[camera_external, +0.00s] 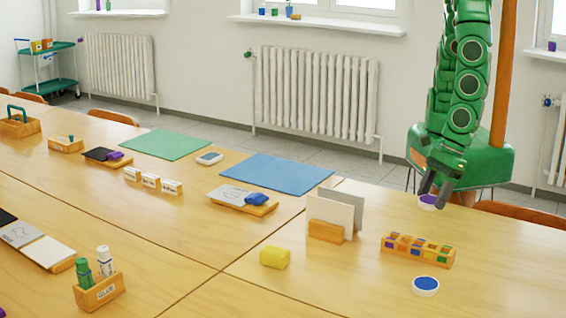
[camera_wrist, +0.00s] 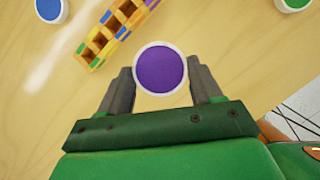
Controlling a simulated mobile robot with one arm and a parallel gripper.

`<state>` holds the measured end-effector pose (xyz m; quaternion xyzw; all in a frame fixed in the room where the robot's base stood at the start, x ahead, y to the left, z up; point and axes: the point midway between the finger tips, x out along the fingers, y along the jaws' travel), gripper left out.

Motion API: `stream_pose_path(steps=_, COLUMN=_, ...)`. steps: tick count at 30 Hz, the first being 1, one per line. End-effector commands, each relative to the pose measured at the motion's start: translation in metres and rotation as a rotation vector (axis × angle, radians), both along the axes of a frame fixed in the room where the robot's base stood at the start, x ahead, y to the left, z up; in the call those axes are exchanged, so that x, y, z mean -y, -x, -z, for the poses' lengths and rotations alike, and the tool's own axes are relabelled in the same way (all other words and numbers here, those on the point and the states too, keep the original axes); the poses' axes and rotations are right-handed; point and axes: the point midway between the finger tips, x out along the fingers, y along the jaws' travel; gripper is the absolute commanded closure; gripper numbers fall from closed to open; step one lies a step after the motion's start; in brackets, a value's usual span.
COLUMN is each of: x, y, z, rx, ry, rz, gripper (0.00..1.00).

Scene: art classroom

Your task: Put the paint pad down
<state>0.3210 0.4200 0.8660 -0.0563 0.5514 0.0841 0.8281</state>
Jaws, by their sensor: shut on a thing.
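The purple paint pad (camera_wrist: 160,68), a round white pot with a purple top, sits between the two grey fingers of my gripper (camera_wrist: 162,90) in the wrist view. My gripper is shut on it. In the external view my gripper (camera_external: 436,187) points down near the far edge of the right table, and the purple pad (camera_external: 428,203) shows low at its fingertips. I cannot tell whether the pad touches the tabletop. The fingers and arm partly hide it there.
A blue paint pad (camera_external: 425,286) stands nearer on the table (camera_external: 350,283). A wooden rack of coloured blocks (camera_external: 418,250) lies between. A green pad (camera_wrist: 293,3) shows at the wrist view's top edge. A card holder (camera_external: 327,230) and yellow sponge (camera_external: 275,257) stand left.

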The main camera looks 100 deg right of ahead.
Motion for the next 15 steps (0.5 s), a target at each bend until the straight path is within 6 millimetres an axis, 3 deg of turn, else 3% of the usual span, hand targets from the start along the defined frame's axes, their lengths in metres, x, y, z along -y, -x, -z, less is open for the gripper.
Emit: stream_pose_path(steps=15, x=-0.0004, y=0.0008, z=-0.0109, rx=-0.003, ry=-0.002, rz=0.000, gripper=0.69)
